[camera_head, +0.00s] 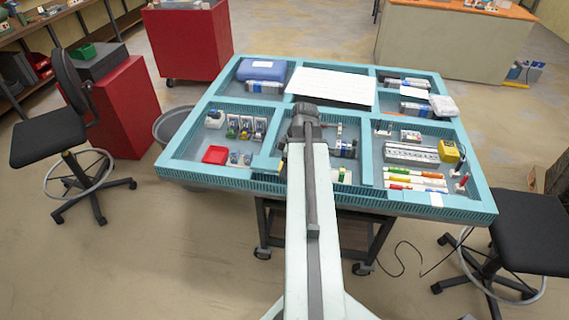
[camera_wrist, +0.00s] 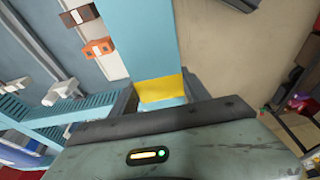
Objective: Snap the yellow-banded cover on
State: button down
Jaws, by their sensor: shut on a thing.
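My gripper (camera_head: 305,118) is over the middle of the teal tray table in the head view. In the wrist view, its dark jaws (camera_wrist: 160,97) are closed on the yellow-banded cover (camera_wrist: 160,89). The yellow band shows between the jaws, with a little light blue below it. A light blue strip (camera_wrist: 145,40) runs on from the band to the top edge; I cannot tell whether it is all the cover or partly the tray. The arm hides the cover in the head view, and its seating place cannot be made out.
The tray table (camera_head: 455,205) has slotted walls and compartments. They hold small electrical parts, a red box (camera_head: 215,155), a white sheet (camera_head: 332,87) and a yellow device (camera_head: 449,151). In the wrist view, an orange part (camera_wrist: 98,47) lies left of the strip. Stools stand at both sides.

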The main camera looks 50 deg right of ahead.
aim_at(285, 181)
jog(key=shift+s+f+b, duration=0.1)
jog(key=shift+f+b, duration=2.6)
jog(key=shift+f, duration=0.15)
jog(key=shift+f, duration=0.1)
jog(key=shift+f+b, duration=0.2)
jog(key=shift+b, duration=0.1)
jog(key=shift+f+b, duration=0.65)
jog(key=shift+c, duration=2.2)
grip_release()
jog(key=o, duration=0.4)
